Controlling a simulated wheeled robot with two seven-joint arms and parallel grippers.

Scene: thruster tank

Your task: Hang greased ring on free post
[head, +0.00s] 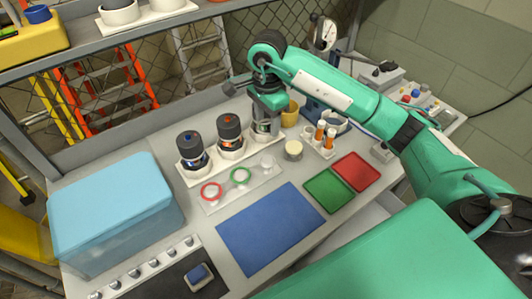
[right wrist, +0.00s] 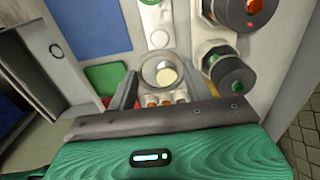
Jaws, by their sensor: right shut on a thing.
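My right gripper (head: 267,112) is above the back end of the white rack (head: 190,178). In the right wrist view its two fingers (right wrist: 164,92) are shut on a grey, round, ring-like piece (right wrist: 146,74). I see a pale cream disc through its opening. I cannot make out the held piece in the head view. A red ring (head: 211,191) and a green ring (head: 240,176) lie on a clear tray (head: 225,198) in front of the rack. The tray's third place (head: 267,162) shows no coloured ring. I cannot tell which post is free. My left gripper is not in view.
Dark-capped cylinders (head: 191,145) (head: 230,128) stand in the rack. A blue mat (head: 270,228) and blue box (head: 115,210) are in front.

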